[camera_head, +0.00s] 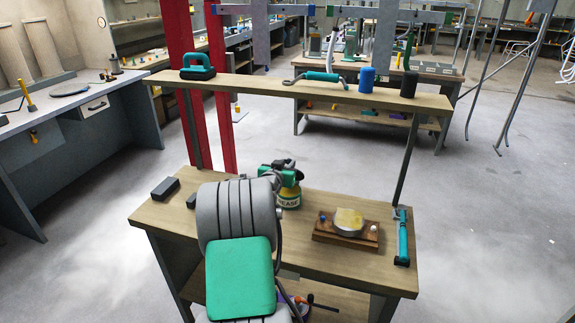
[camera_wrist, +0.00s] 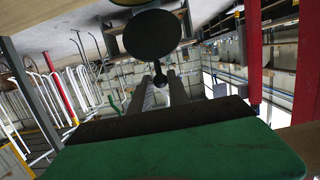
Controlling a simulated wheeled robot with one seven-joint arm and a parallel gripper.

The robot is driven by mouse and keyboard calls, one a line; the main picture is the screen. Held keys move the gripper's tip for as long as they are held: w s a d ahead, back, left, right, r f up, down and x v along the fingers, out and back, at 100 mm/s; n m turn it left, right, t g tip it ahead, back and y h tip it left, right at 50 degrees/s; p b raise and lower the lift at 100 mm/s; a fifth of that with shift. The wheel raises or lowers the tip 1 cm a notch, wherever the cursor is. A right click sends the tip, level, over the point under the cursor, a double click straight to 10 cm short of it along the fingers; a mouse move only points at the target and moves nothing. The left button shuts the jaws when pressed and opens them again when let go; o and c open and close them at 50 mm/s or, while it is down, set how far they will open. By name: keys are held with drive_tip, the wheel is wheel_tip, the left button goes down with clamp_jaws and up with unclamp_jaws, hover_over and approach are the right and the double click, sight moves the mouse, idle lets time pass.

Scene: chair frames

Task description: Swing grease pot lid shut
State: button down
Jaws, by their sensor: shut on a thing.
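The grease pot (camera_head: 289,197), yellowish with a GREASE label, stands on the wooden workbench, partly hidden behind my grey arm. My gripper (camera_head: 284,166), green and black, is just above and behind the pot's top. In the wrist view a dark round disc, the lid (camera_wrist: 152,35), shows face-on beyond the two fingers (camera_wrist: 160,82). A small dark tab joined to the disc lies between the fingertips, and they are shut on it. The lid looks raised off the pot's mouth; its exact angle and its hinge are hard to tell.
A raised shelf (camera_head: 260,84) spans behind. Bare bench top lies at front left.

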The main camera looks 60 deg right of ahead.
drive_tip(key=a+f, duration=0.1)
drive_tip(key=a+b, duration=0.1)
drive_tip(key=shift+s+a+f+b, duration=0.2)
drive_tip(key=shift+a+f+b, duration=0.1)
drive_tip(key=shift+a+f, duration=0.1)
drive_tip(key=a+f+b, duration=0.2)
drive_tip(key=f+b, duration=0.1)
drive_tip(key=shift+s+a, duration=0.2)
drive_tip(key=shift+a, duration=0.1)
drive_tip(key=shift+b, duration=0.3)
